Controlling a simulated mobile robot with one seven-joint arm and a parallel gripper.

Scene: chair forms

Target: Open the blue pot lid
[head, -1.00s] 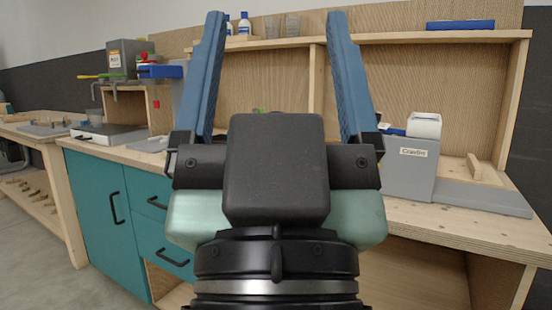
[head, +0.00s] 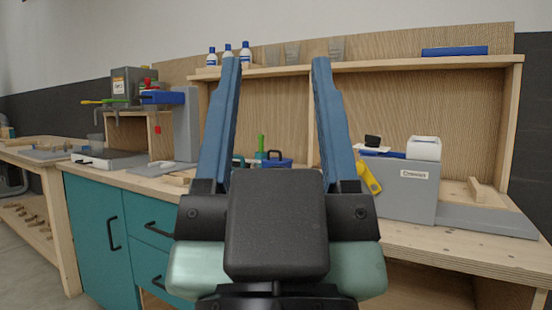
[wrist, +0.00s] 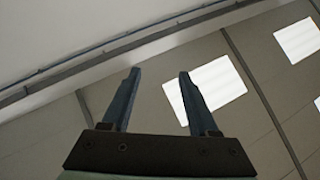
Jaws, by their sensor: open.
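My gripper (head: 280,62) is open and empty, its two blue fingers pointing up in front of the workbench in the head view. A blue pot lid (head: 277,162) with a dark handle shows between and behind the fingers, on the workbench; the pot under it is mostly hidden by my gripper. A green item (head: 261,143) stands beside it. My gripper is well apart from the lid, nearer to the camera. The wrist view shows my open fingers (wrist: 157,85) against the ceiling and its lights, with no pot in it.
The workbench (head: 470,237) carries a grey box (head: 405,190) with a white roll at right and a grey machine (head: 185,125) at left. A shelf (head: 420,65) with bottles, glasses and a blue box runs above. Teal cabinets (head: 95,225) stand below.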

